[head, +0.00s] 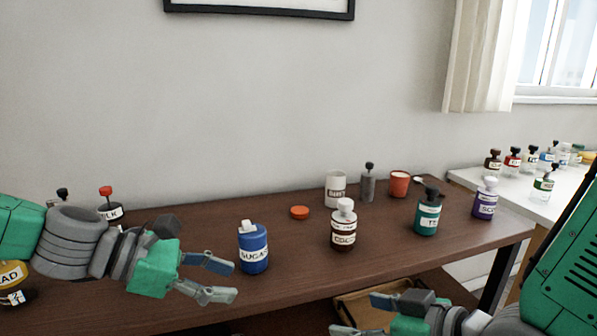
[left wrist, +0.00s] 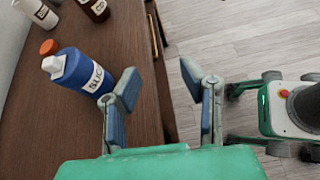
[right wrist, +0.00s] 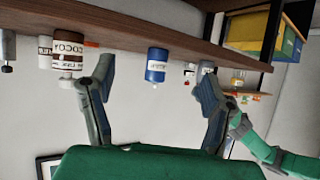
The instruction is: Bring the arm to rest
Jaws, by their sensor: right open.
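My left gripper (head: 222,278) is open and empty over the front of the brown table (head: 290,271). Its fingers stand apart in the left wrist view (left wrist: 160,100). The blue sugar bottle (head: 253,250) stands upright on the table just beyond its fingertips, and I see no contact. My right gripper (head: 358,315) is low at the front of the table, partly cut off by the picture's lower edge. In the right wrist view its fingers (right wrist: 155,100) are spread with nothing between them that I can tell is held.
A brown cocoa bottle (head: 344,228), teal bottle (head: 427,214) and purple bottle (head: 486,200) stand along the table. A white canister (head: 335,188), grey shaker (head: 368,186), orange cup (head: 399,184) and orange lid (head: 300,212) are behind. A white counter (head: 520,197) with several bottles is right.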

